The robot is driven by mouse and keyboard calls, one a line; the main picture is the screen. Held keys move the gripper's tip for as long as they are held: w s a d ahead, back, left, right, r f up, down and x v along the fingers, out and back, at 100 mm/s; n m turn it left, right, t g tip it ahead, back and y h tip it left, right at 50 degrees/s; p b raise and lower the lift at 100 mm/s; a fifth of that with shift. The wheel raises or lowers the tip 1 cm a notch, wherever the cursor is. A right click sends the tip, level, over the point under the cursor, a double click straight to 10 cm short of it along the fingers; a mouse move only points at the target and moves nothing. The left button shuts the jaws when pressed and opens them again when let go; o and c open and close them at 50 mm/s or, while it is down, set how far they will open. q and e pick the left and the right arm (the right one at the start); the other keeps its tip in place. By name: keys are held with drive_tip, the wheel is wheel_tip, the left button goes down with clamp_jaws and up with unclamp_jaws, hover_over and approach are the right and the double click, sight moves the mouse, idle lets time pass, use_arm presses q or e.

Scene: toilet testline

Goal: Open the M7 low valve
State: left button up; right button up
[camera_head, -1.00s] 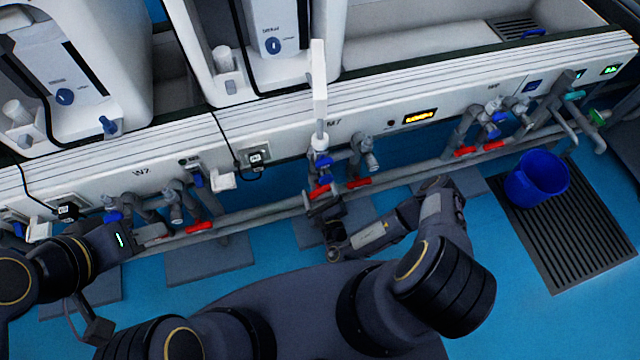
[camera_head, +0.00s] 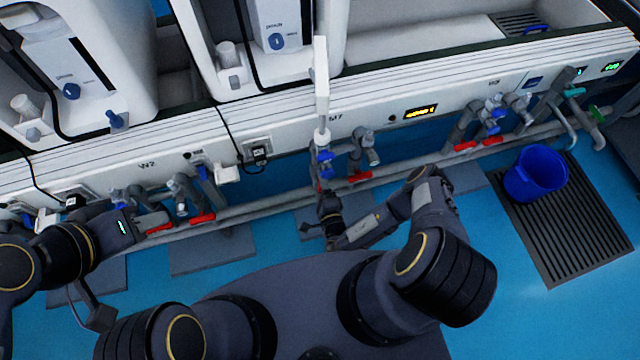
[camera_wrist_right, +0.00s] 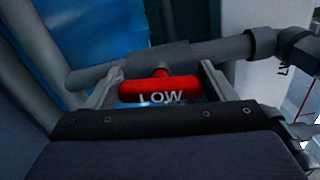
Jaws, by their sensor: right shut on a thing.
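The red valve handle marked LOW (camera_wrist_right: 160,90) lies crosswise between the two fingers of my right gripper (camera_wrist_right: 160,84) in the right wrist view, with its stem on a grey pipe. In the head view my right gripper (camera_head: 327,200) is at the pipework under the M7 label (camera_head: 337,118), below a blue valve handle (camera_head: 324,156). It is shut on the red handle, which it mostly hides there. My left gripper (camera_head: 148,222) is at the far left by a red handle (camera_head: 160,228) under the W2 panel; its finger opening is unclear.
Another red handle (camera_head: 360,177) sits just right of my right gripper. A long grey pipe (camera_head: 270,212) runs along the bench front. A blue bucket (camera_head: 536,174) stands on a dark floor grate (camera_head: 575,225) at the right. A white vertical post (camera_head: 321,80) rises above the M7 valves.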

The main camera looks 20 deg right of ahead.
drive_tip(key=shift+n, duration=0.7)
drive_tip(key=shift+f, duration=0.1)
drive_tip(key=o, duration=1)
drive_tip(key=shift+s, duration=0.1)
drive_tip(key=s+b, duration=0.2)
drive_tip(key=s, duration=0.5)
drive_tip(key=shift+s+d, duration=0.15)
drive_tip(key=shift+s, duration=0.2)
